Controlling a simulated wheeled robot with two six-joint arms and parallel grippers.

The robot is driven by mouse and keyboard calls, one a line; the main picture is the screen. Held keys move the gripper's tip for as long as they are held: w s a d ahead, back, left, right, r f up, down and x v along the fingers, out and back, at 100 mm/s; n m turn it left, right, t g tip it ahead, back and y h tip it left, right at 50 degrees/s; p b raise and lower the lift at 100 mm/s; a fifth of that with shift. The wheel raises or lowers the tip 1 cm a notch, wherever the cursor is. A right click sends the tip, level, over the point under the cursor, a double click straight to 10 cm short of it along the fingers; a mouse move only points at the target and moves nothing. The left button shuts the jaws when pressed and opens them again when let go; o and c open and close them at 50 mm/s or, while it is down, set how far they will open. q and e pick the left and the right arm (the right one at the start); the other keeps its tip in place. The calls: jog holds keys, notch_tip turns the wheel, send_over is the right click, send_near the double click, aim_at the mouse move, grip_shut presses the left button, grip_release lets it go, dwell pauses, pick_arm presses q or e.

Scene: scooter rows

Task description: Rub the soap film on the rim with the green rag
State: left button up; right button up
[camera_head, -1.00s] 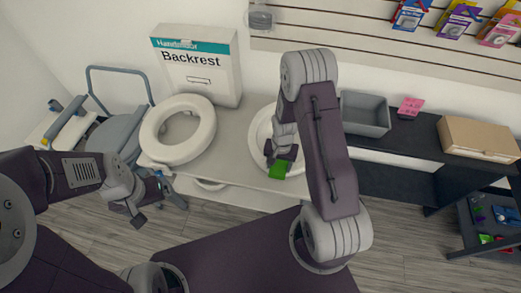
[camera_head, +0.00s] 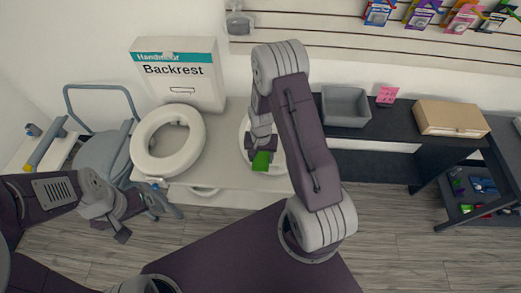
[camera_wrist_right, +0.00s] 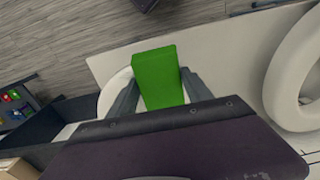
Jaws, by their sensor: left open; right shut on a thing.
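The green rag (camera_head: 262,161) is a bright green block held in my right gripper (camera_head: 260,152). It is at the near side of a round white basin (camera_head: 242,135) on the pale counter. My right arm hides much of the basin and its rim. In the right wrist view the rag (camera_wrist_right: 158,78) sits between both fingers, over the basin edge (camera_wrist_right: 113,88); I cannot tell whether it touches the rim. No soap film can be made out. My left gripper (camera_head: 150,220) is open and empty, over the floor in front of the counter.
A white ring-shaped seat (camera_head: 142,158) lies left of the basin, with a Backrest box (camera_head: 180,85) behind. A blue-grey framed chair (camera_head: 108,140) stands at the left. A grey bin (camera_head: 346,105) and cardboard box (camera_head: 450,117) sit on the dark shelf at the right.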

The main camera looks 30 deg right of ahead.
notch_tip(320, 180, up, 3)
jog(key=shift+w+a+f+p, duration=0.1)
jog(key=shift+w+p, duration=0.05)
jog(key=shift+p, duration=0.75)
jog(key=shift+r, duration=0.25)
jog(key=shift+f, duration=0.1)
